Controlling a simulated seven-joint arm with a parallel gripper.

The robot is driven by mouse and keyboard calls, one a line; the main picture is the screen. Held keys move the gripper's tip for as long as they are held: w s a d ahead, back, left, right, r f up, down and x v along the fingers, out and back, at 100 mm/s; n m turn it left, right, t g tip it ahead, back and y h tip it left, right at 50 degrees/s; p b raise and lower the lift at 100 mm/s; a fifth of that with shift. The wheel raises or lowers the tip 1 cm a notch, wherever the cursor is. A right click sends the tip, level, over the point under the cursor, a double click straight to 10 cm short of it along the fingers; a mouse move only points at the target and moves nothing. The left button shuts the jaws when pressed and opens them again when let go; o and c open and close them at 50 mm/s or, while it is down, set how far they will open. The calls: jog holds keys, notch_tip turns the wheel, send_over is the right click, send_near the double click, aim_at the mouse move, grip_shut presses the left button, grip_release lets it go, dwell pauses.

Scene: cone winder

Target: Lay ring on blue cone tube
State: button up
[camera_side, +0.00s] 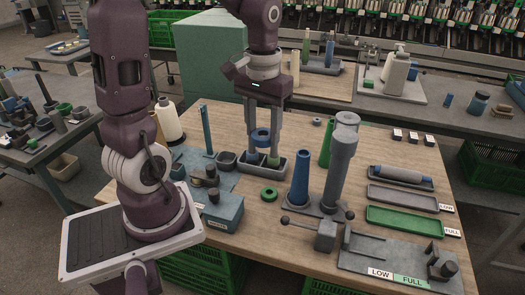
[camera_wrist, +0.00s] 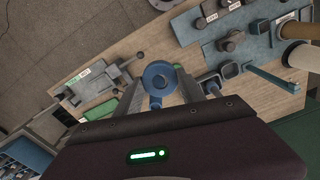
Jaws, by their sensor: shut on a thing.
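A blue ring (camera_side: 261,138) is held between the two long fingers of my gripper (camera_side: 262,146), above a dark two-part tray (camera_side: 282,174). In the wrist view the blue ring (camera_wrist: 149,72) is between the fingers (camera_wrist: 160,90), with its face towards the camera. The blue cone tube (camera_side: 300,178) stands upright on the table, to the right of the gripper and nearer the side camera. Nothing is seen on its top. The ring is apart from it. I cannot clearly pick out the cone tube in the wrist view.
A green ring (camera_side: 269,194) lies flat on the table. A tall grey post (camera_side: 341,165) stands right beside the blue tube, with a green cone (camera_side: 325,150) behind. A blue-grey fixture (camera_side: 217,210) is at left; a green tray (camera_side: 402,220) and grey tray are at right.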

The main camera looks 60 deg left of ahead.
jog(key=w+a, duration=0.3)
jog(key=w, duration=1)
send_over(304, 153)
notch_tip(304, 153, down, 8)
jog(key=shift+r, duration=0.1)
jog(key=shift+f, duration=0.65)
jog(key=shift+f, duration=0.45)
jog(key=shift+f, duration=0.35)
jog(key=shift+f, duration=0.35)
dwell(0.7)
jog(key=o, duration=1.9)
jog(key=shift+c, duration=0.2)
